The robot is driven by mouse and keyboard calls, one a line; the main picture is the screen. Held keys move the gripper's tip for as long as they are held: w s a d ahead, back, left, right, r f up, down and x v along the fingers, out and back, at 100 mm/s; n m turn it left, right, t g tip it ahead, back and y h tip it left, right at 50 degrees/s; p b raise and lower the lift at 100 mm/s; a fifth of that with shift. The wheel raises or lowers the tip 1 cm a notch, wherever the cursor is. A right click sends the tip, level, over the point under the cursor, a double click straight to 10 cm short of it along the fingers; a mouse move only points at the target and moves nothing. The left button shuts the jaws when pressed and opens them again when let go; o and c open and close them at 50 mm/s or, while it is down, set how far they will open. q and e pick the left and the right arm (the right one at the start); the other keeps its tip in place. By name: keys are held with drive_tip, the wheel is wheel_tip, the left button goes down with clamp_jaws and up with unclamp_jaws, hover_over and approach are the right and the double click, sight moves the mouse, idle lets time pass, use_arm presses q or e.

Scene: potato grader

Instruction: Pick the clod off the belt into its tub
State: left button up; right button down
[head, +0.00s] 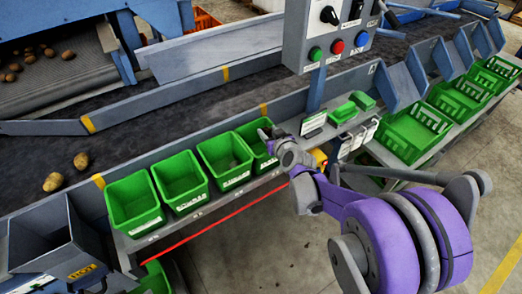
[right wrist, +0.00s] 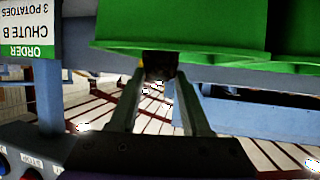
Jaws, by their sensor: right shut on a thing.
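My right gripper (head: 266,134) is at the rear right of the row of green tubs, by the rightmost tub (head: 243,160). In the right wrist view the gripper (right wrist: 160,76) is shut on a small dark brown lump, the clod (right wrist: 160,66), held between its fingertips near a green tub's edge (right wrist: 210,52). The clod cannot be made out in the head view. The other tubs are the left one (head: 135,220), the second (head: 180,200) and the third (head: 226,172). Their labels are too small to read. The belt (head: 130,135) runs behind them. My left gripper is out of view.
Two potatoes (head: 53,181) (head: 81,160) lie on the belt at left. A control box (head: 325,35) on a post stands behind my gripper. Grey chutes (head: 402,85) and green crates (head: 412,130) are at right. A grey reject chute (head: 45,230) is at lower left.

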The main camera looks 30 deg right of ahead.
drive_tip(key=shift+c, duration=1.4)
unclamp_jaws()
drive_tip(key=shift+s+r, duration=0.1)
drive_tip(key=p+v, duration=0.1)
drive_tip(key=v, duration=0.9)
drive_tip(key=shift+s+p, duration=0.25)
drive_tip(key=shift+p, duration=0.05)
drive_tip(key=shift+a+r, duration=0.15)
drive_tip(key=s+a+f+g+y+p, duration=0.1)
drive_tip(key=s+a+g, duration=0.3)
drive_tip(key=s+a, duration=0.2)
drive_tip(key=s+a+f+n+g+p, duration=0.1)
drive_tip(key=s+a+f+g+p, duration=0.1)
drive_tip(key=s+a+g, duration=0.2)
drive_tip(key=s+a, duration=0.3)
drive_tip(key=s, duration=0.4)
drive_tip(key=shift+s+n+y, duration=0.25)
drive_tip(key=shift+n+y, duration=0.05)
drive_tip(key=shift+y, duration=0.1)
